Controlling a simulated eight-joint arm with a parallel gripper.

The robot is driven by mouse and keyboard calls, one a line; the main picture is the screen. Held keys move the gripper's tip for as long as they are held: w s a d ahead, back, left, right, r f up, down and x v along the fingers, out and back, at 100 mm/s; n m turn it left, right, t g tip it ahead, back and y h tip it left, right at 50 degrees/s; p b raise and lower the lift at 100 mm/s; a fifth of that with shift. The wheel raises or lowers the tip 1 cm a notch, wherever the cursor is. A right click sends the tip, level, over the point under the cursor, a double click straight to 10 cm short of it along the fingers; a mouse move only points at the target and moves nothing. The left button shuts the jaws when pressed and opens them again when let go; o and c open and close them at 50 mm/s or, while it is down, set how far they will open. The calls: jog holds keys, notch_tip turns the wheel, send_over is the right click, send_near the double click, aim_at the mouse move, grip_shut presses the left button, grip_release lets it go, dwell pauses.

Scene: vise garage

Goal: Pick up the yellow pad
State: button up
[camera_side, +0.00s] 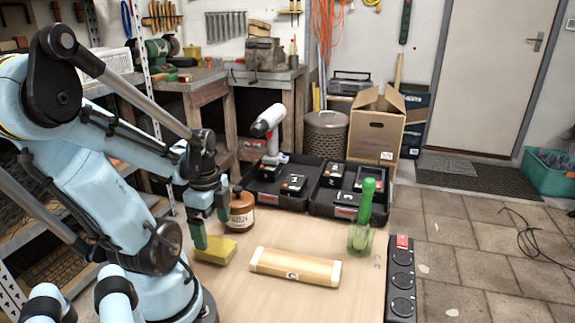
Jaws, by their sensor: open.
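The yellow pad (215,250) is a small flat block lying on the light wooden table at its left side. My gripper (211,226) points down just above the pad, with its green fingers apart. One finger reaches close to the pad's left part; I cannot tell whether it touches. Nothing is seen between the fingers.
A wooden block with pale ends (294,267) lies to the right. The table's front is clear.

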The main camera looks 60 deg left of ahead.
aim_at(215, 245)
jog(key=shift+d+f, duration=0.15)
jog(key=shift+f, duration=2.05)
jog(key=shift+c, duration=0.2)
jog(key=c, duration=1.2)
jog(key=shift+r, duration=0.15)
jog(key=shift+s+r, duration=0.1)
jog(key=shift+r, duration=1.8)
jog(key=w+d+r, duration=0.1)
jog(key=d+r, duration=0.1)
jog(key=d, duration=0.1)
jog(key=w+d+r, duration=0.2)
jog(key=d, duration=0.2)
jog(key=w+d+r, duration=0.1)
jog(key=d+r, duration=0.2)
jog(key=d, duration=0.1)
jog(key=shift+w, duration=0.2)
